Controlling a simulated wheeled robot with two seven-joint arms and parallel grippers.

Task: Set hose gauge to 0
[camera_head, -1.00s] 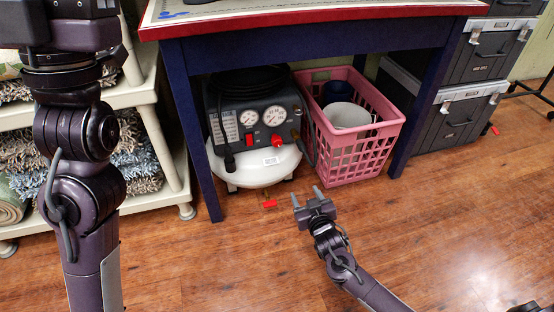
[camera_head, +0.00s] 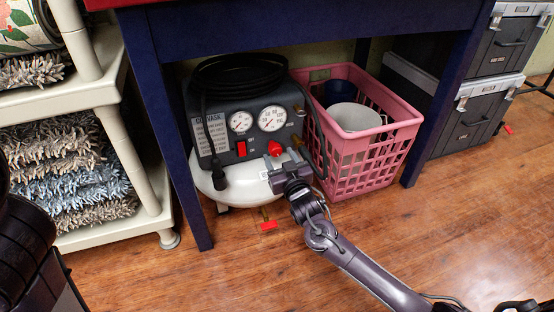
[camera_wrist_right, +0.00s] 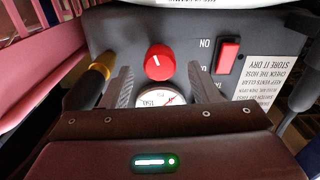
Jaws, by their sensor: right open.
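The compressor (camera_head: 208,95) stands under the table, with a dark panel above a white tank (camera_head: 250,185). Two round gauges sit on the panel, a left gauge (camera_head: 241,121) and a right gauge (camera_head: 272,118); which one is the hose gauge I cannot tell. A red knob (camera_head: 274,148) sits below the right gauge; it also shows in the right wrist view (camera_wrist_right: 160,62). My right gripper (camera_head: 273,169) is open in front of the panel. In the wrist view its fingertips (camera_wrist_right: 159,76) flank the knob's position, with no visible contact. A gauge (camera_wrist_right: 158,99) shows partly between the fingers. My left gripper is out of view.
A red switch (camera_head: 241,149) is beside the knob. A black hose (camera_head: 240,72) lies coiled on top. A pink basket (camera_head: 365,165) stands close on the right. The blue table leg (camera_head: 175,150) is on the left. Floor in front is clear.

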